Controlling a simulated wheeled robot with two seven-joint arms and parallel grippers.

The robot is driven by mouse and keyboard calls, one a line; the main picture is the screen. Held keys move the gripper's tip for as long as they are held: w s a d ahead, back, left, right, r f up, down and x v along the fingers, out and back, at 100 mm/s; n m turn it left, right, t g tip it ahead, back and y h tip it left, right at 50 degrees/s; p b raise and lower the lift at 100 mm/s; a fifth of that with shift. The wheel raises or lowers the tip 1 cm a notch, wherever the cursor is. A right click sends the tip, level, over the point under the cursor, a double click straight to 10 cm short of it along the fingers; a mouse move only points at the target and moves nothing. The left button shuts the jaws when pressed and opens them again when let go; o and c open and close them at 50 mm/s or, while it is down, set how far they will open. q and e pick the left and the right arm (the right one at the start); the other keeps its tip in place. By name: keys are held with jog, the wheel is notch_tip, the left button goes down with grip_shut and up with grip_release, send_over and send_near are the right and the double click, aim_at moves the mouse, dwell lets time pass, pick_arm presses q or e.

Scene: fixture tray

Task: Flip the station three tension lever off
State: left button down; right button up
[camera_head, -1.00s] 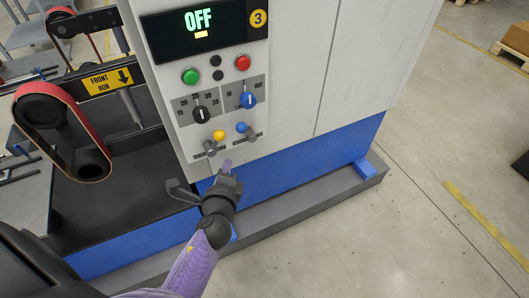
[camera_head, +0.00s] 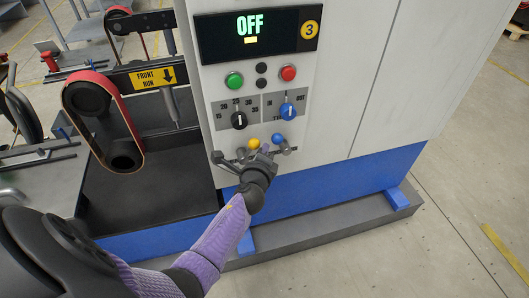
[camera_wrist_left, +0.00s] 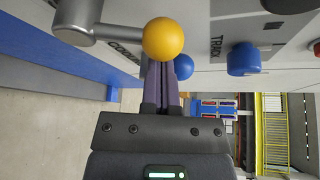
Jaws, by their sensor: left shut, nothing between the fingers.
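The station panel carries the number 3 badge (camera_head: 309,29) and a display (camera_head: 250,27) reading OFF. Low on the panel are a yellow-ball lever (camera_head: 253,142) and a blue-ball lever (camera_head: 277,139). Their labels are too small or covered to read fully, so I cannot tell which is the tension lever. My left gripper (camera_head: 264,152) is shut and empty just below the two balls. In the left wrist view the shut fingers (camera_wrist_left: 160,80) point up close to the yellow ball (camera_wrist_left: 163,38), with the blue ball (camera_wrist_left: 184,67) just beyond. Whether they touch is unclear.
Above the levers are a black dial (camera_head: 239,120), a blue dial (camera_head: 288,112), a green button (camera_head: 234,81) and a red button (camera_head: 288,73). A belt machine (camera_head: 100,120) stands left of the cabinet. Open floor lies to the right.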

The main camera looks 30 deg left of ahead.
pick_arm(q)
jog(key=shift+w+a, duration=0.1)
jog(key=shift+w, duration=0.05)
dwell(0.3)
jog(key=shift+a+r+n+b, duration=0.1)
jog(key=shift+n+b, duration=0.2)
jog(key=shift+b, duration=0.05)
jog(key=shift+s, duration=0.2)
